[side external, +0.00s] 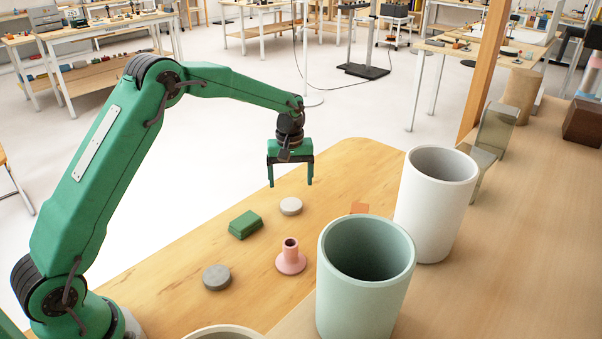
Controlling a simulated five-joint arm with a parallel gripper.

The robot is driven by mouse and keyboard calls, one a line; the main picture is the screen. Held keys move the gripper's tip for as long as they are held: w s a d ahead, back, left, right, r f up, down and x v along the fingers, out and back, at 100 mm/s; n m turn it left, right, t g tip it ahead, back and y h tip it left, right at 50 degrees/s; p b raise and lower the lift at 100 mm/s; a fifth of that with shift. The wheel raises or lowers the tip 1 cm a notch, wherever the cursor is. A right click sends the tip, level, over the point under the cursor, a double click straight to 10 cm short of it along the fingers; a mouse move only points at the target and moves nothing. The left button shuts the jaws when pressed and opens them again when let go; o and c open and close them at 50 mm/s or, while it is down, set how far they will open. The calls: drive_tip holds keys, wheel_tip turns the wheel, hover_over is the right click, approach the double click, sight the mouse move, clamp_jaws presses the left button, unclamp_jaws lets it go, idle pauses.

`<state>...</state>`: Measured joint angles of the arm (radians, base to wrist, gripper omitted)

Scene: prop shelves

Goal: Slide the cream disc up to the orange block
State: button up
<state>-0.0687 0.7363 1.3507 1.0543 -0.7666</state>
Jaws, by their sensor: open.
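The cream disc (291,206) lies flat on the wooden table, behind the green block. The orange block (359,208) is to its right, mostly hidden behind the rim of the pale green cup, with only its top part showing. A clear gap of bare table lies between the disc and the block. My gripper (290,184) is open and empty, pointing down with its two fingers apart. It hangs above the disc in the picture; its exact height over the table is hard to tell.
A green block (245,225), a grey disc (216,277) and a pink flanged piece (290,258) stand on the table nearer the camera. A pale green cup (365,290) and a white cup (436,205) stand at right, blocking part of the view. The table's far end (365,155) is clear.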

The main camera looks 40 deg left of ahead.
sight(291, 203)
drive_tip(key=shift+f, duration=3.75)
drive_tip(key=c, duration=1.1)
